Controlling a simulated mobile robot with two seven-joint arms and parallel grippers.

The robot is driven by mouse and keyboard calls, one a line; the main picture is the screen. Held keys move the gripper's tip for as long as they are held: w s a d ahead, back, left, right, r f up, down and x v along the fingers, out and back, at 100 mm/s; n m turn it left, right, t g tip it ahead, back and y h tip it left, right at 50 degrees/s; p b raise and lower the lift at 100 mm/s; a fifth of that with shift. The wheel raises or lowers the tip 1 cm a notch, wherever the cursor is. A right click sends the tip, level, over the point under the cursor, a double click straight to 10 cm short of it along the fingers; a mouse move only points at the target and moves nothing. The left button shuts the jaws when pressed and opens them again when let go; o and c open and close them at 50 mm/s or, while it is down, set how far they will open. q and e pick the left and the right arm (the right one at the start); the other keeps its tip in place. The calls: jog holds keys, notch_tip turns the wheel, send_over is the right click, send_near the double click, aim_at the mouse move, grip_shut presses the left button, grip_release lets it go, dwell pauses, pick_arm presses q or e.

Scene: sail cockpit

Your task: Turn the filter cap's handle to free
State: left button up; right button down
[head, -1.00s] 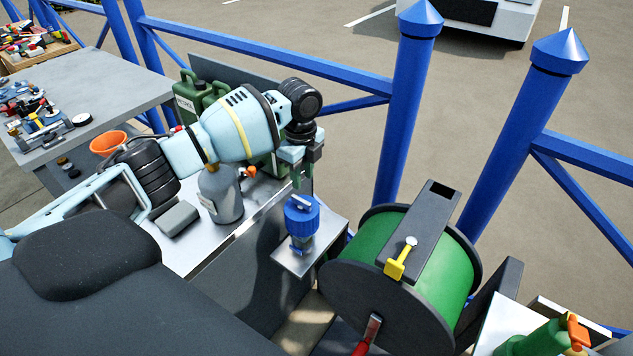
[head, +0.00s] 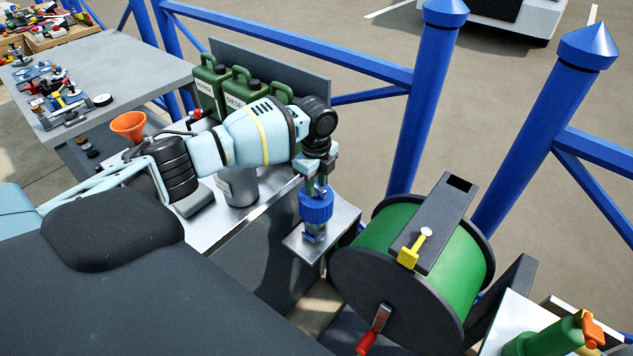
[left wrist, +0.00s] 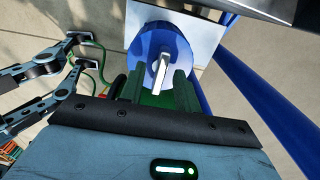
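The blue filter cap (head: 316,208) sits upright on its filter, on a small metal shelf (head: 341,225). In the left wrist view the blue cap (left wrist: 143,50) shows from above, with its pale bar handle (left wrist: 161,68) across it. My left gripper (head: 320,181) points down just over the cap. In the left wrist view its two green fingers (left wrist: 157,82) are apart, one on each side of the handle, with gaps visible beside it. In the head view the fingers hide most of the handle. My right gripper is not seen.
A green hose reel (head: 400,240) with a yellow-handled part (head: 410,255) stands close to the right. Green jerrycans (head: 245,92), a grey bottle (head: 238,186) and an orange funnel (head: 128,126) stand left. Blue railings (head: 428,100) run behind.

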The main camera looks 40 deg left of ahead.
pick_arm(q)
jog(key=shift+c, duration=0.4)
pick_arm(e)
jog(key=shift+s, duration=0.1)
pick_arm(q)
grip_shut()
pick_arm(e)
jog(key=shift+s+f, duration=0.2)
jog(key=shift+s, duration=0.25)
